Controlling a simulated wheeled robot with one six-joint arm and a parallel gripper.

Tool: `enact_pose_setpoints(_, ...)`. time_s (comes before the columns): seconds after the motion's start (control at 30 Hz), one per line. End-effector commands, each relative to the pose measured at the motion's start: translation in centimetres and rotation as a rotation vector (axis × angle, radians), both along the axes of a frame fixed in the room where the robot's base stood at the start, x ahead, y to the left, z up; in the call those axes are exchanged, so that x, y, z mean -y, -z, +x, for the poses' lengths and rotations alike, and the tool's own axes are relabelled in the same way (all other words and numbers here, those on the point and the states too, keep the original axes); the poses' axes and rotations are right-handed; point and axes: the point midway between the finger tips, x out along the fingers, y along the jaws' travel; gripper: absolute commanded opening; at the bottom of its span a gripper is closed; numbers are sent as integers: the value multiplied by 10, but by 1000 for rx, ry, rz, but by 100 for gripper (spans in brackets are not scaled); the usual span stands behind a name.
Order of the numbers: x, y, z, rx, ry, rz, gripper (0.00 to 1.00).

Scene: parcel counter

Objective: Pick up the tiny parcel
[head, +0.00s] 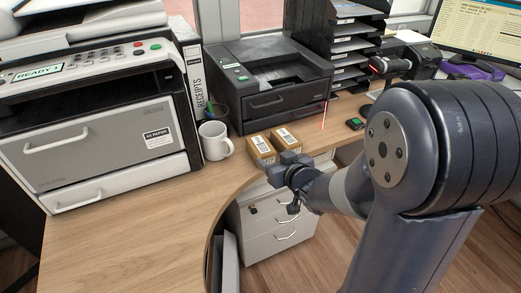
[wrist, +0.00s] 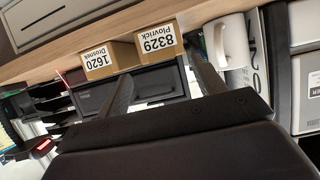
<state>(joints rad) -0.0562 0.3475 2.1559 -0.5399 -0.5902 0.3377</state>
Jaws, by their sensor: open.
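Two small brown cardboard parcels with white labels stand side by side near the counter's curved edge. The left one (head: 261,150) is beside the mug; in the wrist view it reads 8329 Plovrick (wrist: 157,41). The right one (head: 286,140) reads 1620 Drosnek in the wrist view (wrist: 108,60). They look close in size; I cannot tell which is the tiny one. My gripper (head: 292,190) is in front of the parcels near the counter edge. In the wrist view its fingers (wrist: 161,65) are apart and empty, with the 8329 parcel beyond them. The view is tilted, nearly upside down.
A white mug (head: 215,141) stands left of the parcels, close to the 8329 one. Behind are a dark printer (head: 270,85) and a receipts binder (head: 192,90). A scanner (head: 390,66) casts a red line right of the parcels. Bare counter (head: 130,220) lies front left.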

Motion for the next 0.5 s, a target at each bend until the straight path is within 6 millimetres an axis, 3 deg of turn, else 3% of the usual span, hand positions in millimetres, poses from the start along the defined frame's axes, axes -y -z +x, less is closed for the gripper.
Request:
enact_pose_setpoints(0.3,-16,18,38,0,-1,0,65)
enact_pose_setpoints(0.5,-21,23,49,0,-2,0,65)
